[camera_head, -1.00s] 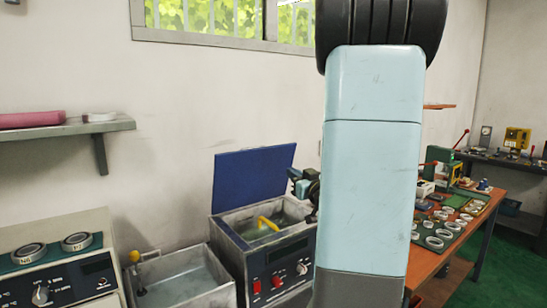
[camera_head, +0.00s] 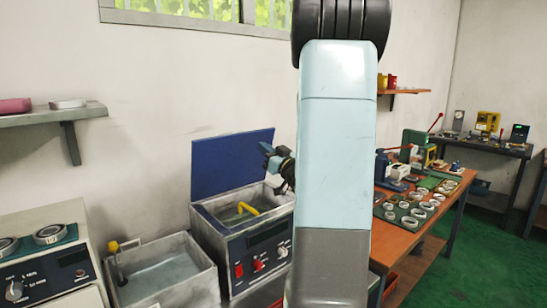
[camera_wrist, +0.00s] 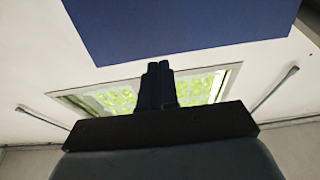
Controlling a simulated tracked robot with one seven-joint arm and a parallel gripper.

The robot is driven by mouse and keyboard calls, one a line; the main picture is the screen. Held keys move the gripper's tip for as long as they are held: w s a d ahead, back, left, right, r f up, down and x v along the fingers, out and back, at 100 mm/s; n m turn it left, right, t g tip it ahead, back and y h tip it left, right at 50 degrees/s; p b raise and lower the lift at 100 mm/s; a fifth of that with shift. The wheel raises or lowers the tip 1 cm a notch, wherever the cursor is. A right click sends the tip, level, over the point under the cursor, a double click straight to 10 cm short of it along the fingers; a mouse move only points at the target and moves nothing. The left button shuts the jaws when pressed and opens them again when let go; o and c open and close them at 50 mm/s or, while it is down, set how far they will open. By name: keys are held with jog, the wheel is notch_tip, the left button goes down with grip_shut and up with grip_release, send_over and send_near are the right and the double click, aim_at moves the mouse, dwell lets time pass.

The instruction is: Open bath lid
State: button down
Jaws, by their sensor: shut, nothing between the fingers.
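The bath (camera_head: 238,243) is a grey metal box with a dark front panel, red switches and a display. Its blue lid (camera_head: 232,163) stands upright at the back edge, so the bath is open. Inside are liquid and a yellow handle (camera_head: 246,210). My gripper (camera_head: 270,155) is in front of the lid's right part in the head view, above the bath; whether it touches the lid cannot be told. In the wrist view my gripper (camera_wrist: 160,68) shows with its fingers together and empty, and the blue lid (camera_wrist: 185,25) fills the top.
An open metal tank (camera_head: 165,275) with a yellow-topped item stands left of the bath. A device with rings (camera_head: 50,235) is further left, below a wall shelf (camera_head: 50,115). Right of my arm, an orange table (camera_head: 400,237) holds several rings and presses.

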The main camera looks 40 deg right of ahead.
aim_at(250, 136)
jog(key=shift+x, duration=2.9)
